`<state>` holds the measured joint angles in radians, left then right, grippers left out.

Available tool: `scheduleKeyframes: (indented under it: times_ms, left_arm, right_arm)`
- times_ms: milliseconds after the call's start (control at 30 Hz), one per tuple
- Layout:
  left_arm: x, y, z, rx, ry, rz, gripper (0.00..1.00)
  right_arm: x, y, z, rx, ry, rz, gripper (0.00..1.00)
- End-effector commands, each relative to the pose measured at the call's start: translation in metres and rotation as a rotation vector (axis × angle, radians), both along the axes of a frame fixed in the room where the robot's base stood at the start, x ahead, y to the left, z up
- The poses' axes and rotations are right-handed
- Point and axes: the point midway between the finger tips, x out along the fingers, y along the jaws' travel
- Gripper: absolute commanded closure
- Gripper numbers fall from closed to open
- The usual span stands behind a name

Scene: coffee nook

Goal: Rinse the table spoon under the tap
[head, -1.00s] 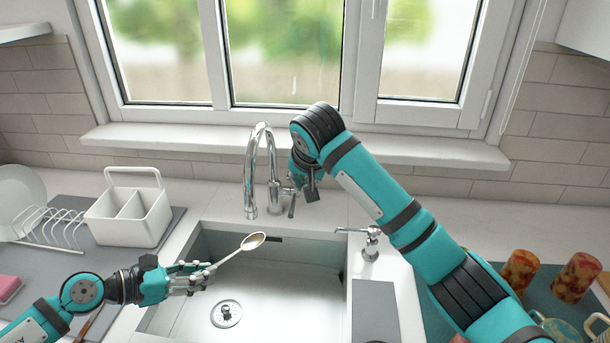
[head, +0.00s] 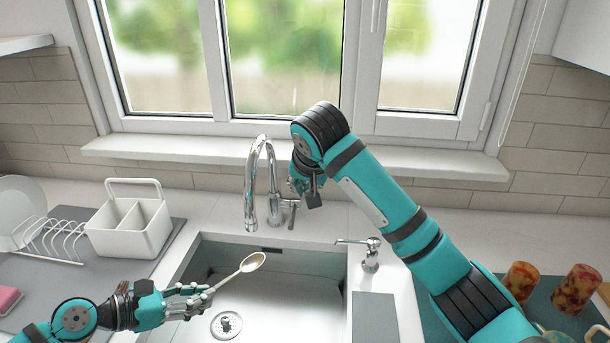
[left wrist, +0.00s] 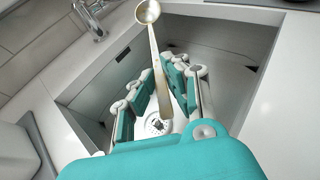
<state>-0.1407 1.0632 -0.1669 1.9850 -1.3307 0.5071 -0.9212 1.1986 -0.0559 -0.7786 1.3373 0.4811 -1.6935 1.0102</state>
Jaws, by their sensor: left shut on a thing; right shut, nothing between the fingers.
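My left gripper (head: 190,300) is shut on the handle of the table spoon (head: 252,262), with its bowl pointing away from the hand over the sink (head: 290,300). The spoon (left wrist: 150,30) also shows in the left wrist view, its handle between the fingers (left wrist: 160,90). The chrome tap (head: 250,190) arches behind the sink; its spout is behind and above the spoon bowl, apart from it. I see no water stream. My right gripper (head: 306,190) is shut and empty close to the tap's lever (head: 291,212); the arm partly hides it, and I cannot tell whether it touches.
A soap dispenser (head: 370,254) stands right of the sink. A white caddy (head: 130,225) and a dish rack (head: 50,242) with plates stand at left, near a pink sponge (head: 8,298). Patterned cups (head: 575,288) stand at right. The drain (head: 226,325) is clear.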

Motion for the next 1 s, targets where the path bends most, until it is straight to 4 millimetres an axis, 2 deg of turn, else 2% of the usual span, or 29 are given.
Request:
scheduleKeyframes:
  times_ms: [600,1000]
  left_arm:
    - [-0.049,-0.008,0.001,0.000,0.002,0.001,1.00]
    - [-0.053,-0.009,0.000,0.000,-0.001,0.001,1.00]
  right_arm:
    - [0.000,0.000,0.020,0.000,0.000,0.000,1.00]
    - [0.000,0.000,0.021,0.000,0.000,0.000,1.00]
